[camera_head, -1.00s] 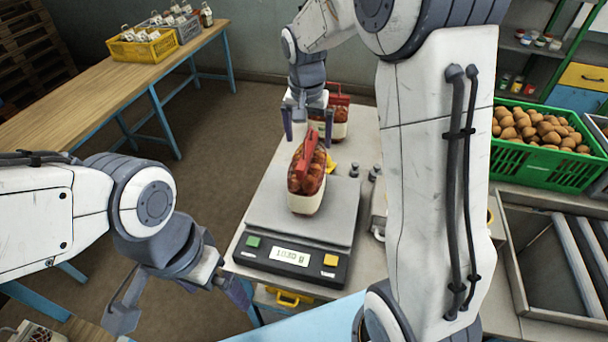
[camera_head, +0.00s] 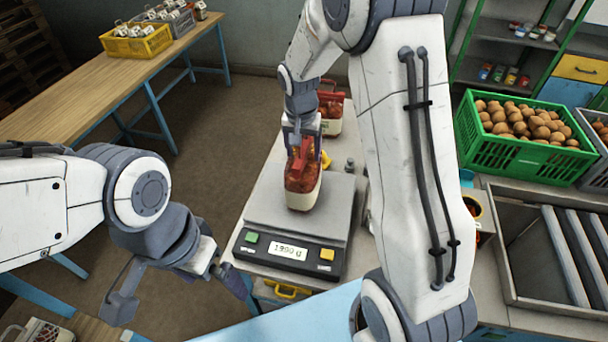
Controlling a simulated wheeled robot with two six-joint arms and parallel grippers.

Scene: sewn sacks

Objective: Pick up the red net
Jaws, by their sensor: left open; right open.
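A red net (camera_head: 302,181) with a pale label band around its lower part stands upright on the grey scale (camera_head: 250,215). The scale's display seems to read 1990 g. My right gripper (camera_head: 303,148) is over the top of this net, pointing down, with its fingers at the net's upper part. It is open, and it hides part of the net's top. A second red net (camera_head: 331,112) with a pale band stands behind, partly hidden by my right arm. My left gripper (camera_head: 182,293) is open and empty at the lower left, away from the scale.
A green crate of round brown produce (camera_head: 480,148) is at the right, beside a metal roller tray (camera_head: 515,270). A wooden table (camera_head: 100,88) at the upper left bears a yellow crate (camera_head: 150,48). My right arm hides much of the counter.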

